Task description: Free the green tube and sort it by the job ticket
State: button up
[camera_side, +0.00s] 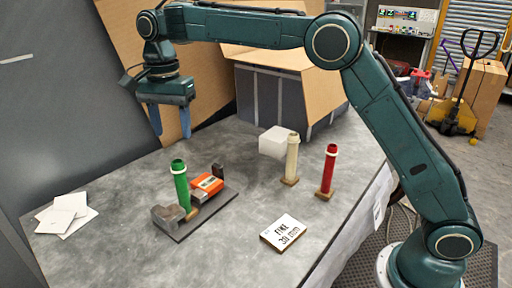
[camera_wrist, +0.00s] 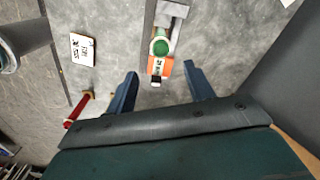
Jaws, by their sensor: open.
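The green tube (camera_side: 181,186) stands upright in a clamp-like fixture (camera_side: 168,217) on a dark base plate, with an orange block (camera_side: 207,184) beside it. From above, the green tube's top (camera_wrist: 159,47) and the orange block (camera_wrist: 160,66) show in the wrist view. The job ticket (camera_side: 284,232) lies at the table's front and reads "FINE 30 mm"; it also shows in the wrist view (camera_wrist: 82,49). My gripper (camera_side: 171,122) is open and empty, high above the table behind the green tube. Its blue fingers (camera_wrist: 160,88) are apart in the wrist view.
A cream tube (camera_side: 291,158) and a red tube (camera_side: 329,170) stand upright on small wooden bases at the right. A white block (camera_side: 273,142) is behind them. Papers (camera_side: 67,214) lie at the left. Cardboard and a dark box (camera_side: 275,95) stand at the back.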

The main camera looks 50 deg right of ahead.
aim_at(182, 174)
jog(key=shift+f, duration=0.2)
jog(key=shift+f, duration=6.75)
jog(key=c, duration=0.9)
jog(key=shift+o, duration=1.1)
jog(key=shift+c, duration=1.1)
jog(key=shift+d+r, duration=0.2)
jog(key=shift+d, duration=0.15)
